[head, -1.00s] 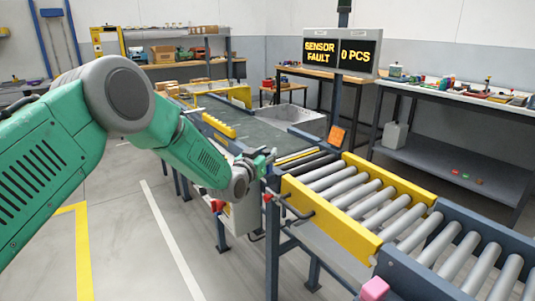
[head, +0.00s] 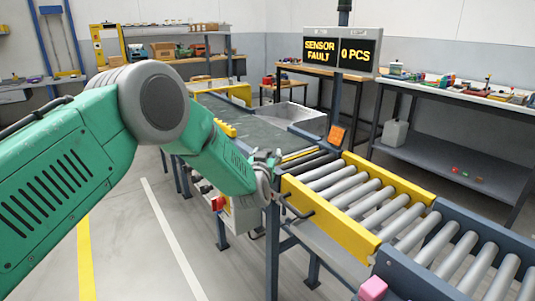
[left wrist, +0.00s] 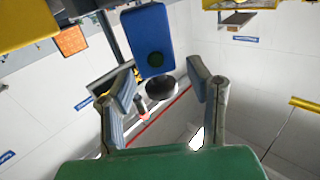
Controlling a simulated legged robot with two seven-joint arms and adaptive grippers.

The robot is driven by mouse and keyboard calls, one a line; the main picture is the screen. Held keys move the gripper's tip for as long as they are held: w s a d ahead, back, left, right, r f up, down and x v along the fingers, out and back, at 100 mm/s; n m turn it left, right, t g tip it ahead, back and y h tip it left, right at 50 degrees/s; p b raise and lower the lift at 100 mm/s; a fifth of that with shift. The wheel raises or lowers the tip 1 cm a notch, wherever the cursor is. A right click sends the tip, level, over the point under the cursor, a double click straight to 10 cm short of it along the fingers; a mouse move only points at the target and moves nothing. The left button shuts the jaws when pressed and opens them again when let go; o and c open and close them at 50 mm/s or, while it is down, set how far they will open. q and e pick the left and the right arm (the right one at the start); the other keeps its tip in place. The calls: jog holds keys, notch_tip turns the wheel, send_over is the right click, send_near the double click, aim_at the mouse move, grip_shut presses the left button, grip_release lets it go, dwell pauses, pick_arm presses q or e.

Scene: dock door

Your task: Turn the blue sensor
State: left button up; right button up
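The blue sensor (left wrist: 149,32) is a blue block with a round dark green spot on its face, at the top middle of the left wrist view. A dark round knob-like part shows just below it. My left gripper (left wrist: 160,82) is open, its two fingers apart on either side below the sensor, with no visible contact. In the head view my left gripper (head: 268,165) is small beside the conveyor, at the near end of the dark belt. I cannot make out the sensor there. My right gripper is not in view.
A roller conveyor with a yellow side rail (head: 328,222) runs right of my left gripper. An orange plate (head: 336,135) stands beyond it. A display (head: 340,51) reads "SENSOR FAULT" and "0 PCS". A red switch (head: 218,203) sits below my forearm. A pink block (head: 373,288) is at the bottom.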

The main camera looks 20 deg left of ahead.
pick_arm(q)
jog(key=shift+r, duration=0.15)
jog(key=s+d, duration=0.1)
jog(key=s, duration=1)
jog(key=shift+s+d, duration=0.25)
jog(key=shift+s, duration=0.15)
